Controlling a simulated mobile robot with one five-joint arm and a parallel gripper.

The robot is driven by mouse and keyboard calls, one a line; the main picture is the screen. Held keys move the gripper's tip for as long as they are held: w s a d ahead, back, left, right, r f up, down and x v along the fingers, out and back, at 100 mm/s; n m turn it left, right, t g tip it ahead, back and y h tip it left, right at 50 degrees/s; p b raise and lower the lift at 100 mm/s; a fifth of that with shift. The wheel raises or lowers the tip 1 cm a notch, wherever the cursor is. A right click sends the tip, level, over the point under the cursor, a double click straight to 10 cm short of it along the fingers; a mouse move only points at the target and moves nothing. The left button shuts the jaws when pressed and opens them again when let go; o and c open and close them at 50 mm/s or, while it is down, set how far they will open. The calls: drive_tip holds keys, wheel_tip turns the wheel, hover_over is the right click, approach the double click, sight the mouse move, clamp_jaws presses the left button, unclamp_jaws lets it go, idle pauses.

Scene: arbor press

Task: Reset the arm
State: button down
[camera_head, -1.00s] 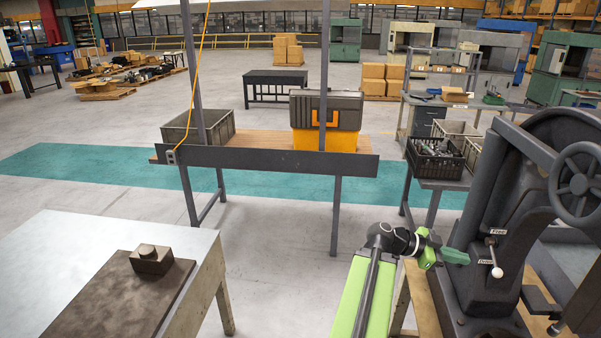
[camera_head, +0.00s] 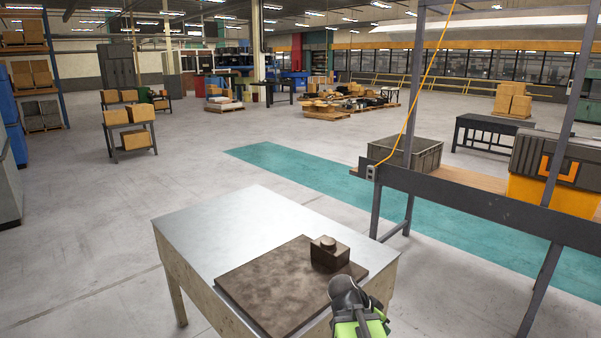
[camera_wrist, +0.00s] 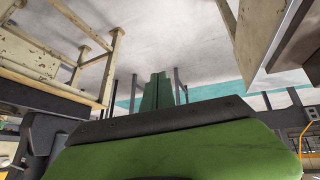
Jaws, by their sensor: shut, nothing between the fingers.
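My gripper (camera_wrist: 158,92) shows in the wrist view as two green fingers held together with nothing between them. It is in free air, with floor and the teal strip behind it. In the head view only part of my arm shows at the bottom, in front of the steel-topped table (camera_head: 215,225); the fingers are hidden or out of frame there. The arbor press is not in the head view now, so its handle cannot be seen.
A brown plate (camera_head: 270,290) with a dark block (camera_head: 330,253) lies on the steel-topped table, close to my arm. A workbench with a grey crate (camera_head: 425,155) and a yellow-orange toolbox (camera_head: 560,190) stands to the right. Open floor (camera_head: 90,220) lies to the left.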

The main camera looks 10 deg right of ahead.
drive_tip(key=a+f+n+y, duration=0.3)
drive_tip(key=a+n, duration=0.4)
drive_tip(key=a, duration=0.4)
drive_tip(key=a+f+n+y+b, duration=0.1)
drive_tip(key=a+f+n+y, duration=0.2)
drive_tip(key=a+n, duration=0.4)
drive_tip(key=a+y, duration=0.1)
drive_tip(key=a, duration=0.3)
drive_tip(key=shift+s+a+f+g, duration=0.3)
drive_tip(key=shift+a+f, duration=0.05)
